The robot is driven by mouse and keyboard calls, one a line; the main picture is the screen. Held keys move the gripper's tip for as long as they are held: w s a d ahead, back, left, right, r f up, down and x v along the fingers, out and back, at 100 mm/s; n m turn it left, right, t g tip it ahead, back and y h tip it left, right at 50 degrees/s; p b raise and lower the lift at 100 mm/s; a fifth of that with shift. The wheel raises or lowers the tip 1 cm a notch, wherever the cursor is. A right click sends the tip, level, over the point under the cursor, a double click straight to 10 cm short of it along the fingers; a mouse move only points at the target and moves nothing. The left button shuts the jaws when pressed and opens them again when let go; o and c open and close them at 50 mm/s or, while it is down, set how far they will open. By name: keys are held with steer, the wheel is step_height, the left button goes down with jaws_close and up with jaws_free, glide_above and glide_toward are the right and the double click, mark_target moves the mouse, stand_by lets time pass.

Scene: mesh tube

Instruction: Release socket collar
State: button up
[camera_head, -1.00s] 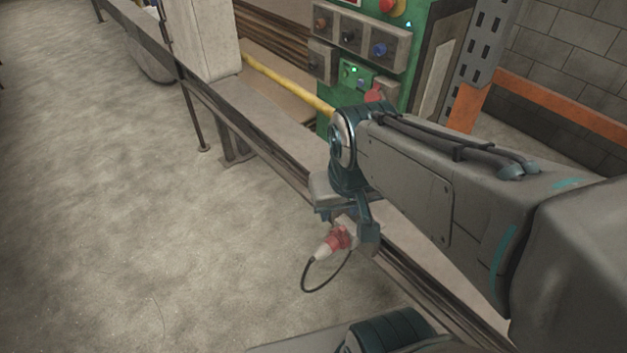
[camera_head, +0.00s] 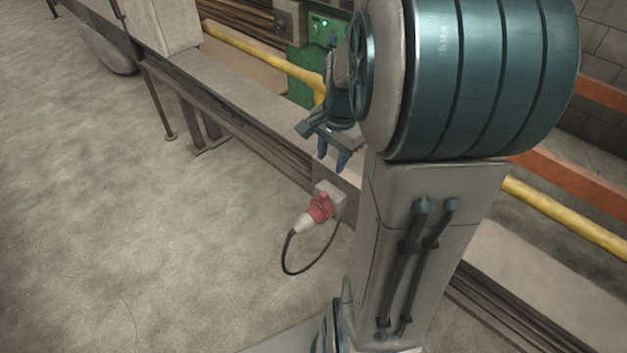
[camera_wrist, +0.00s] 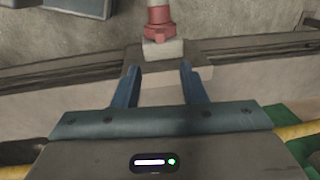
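The red connector (camera_head: 320,207) with its white rear body is joined to a pale socket block (camera_head: 331,195) on the side of the beam. A black cable (camera_head: 290,258) loops from its rear end. My gripper (camera_head: 334,158) is above the block with two blue fingers apart and nothing between them. In the wrist view the red collar (camera_wrist: 159,28) sits against the pale block (camera_wrist: 163,50), just beyond the open fingertips (camera_wrist: 158,68). The fingers do not touch the collar. Whether the collar is locked cannot be told.
A long beam (camera_head: 240,130) runs diagonally beside the connector. A yellow pipe (camera_head: 262,56) runs behind it, and a green box with a lit lamp (camera_head: 322,30) stands at the back. The floor (camera_head: 150,230) at left is clear.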

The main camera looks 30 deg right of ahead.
mark_target(324, 193)
steer(key=f+b, duration=0.1)
steer(key=f, duration=0.3)
steer(key=w+f+b, duration=0.1)
steer(key=f, duration=0.4)
steer(key=f+b, duration=0.1)
steer(key=f, duration=0.3)
steer(key=shift+w+a+f, duration=0.25)
steer(key=shift+a, duration=0.05)
steer(key=shift+r, duration=0.1)
jaws_close()
